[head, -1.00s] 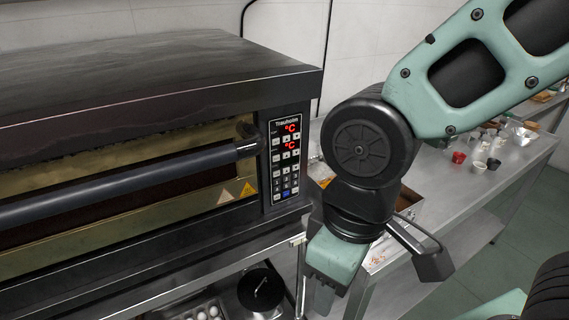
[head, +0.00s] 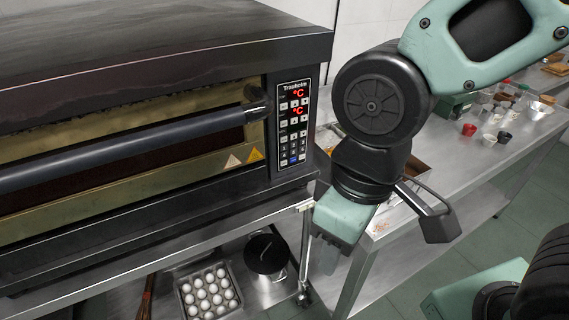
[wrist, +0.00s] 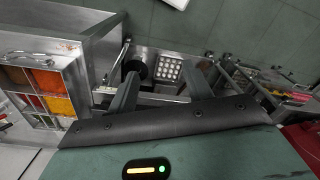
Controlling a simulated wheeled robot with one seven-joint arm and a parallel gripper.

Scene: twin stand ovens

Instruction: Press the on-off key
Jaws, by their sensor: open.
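The oven's control panel (head: 308,140) is a narrow black upright strip at the right end of the oven front (head: 130,185). It bears the name Trauholm, two red °C displays and several small keys, one of them blue (head: 293,160). The key labels are too small to read, so I cannot tell which is the on-off key. My gripper (head: 328,262) points downward, below and to the right of the panel and apart from it. In the wrist view my gripper (wrist: 162,72) has its two fingers spread with nothing between them. The panel is not in the wrist view.
The oven's long dark handle (head: 130,150) runs across its door, ending near the panel. Below are an egg tray (head: 237,303) and a black pot (head: 266,258). A steel table (head: 460,180) with small cups and a food container stands at the right.

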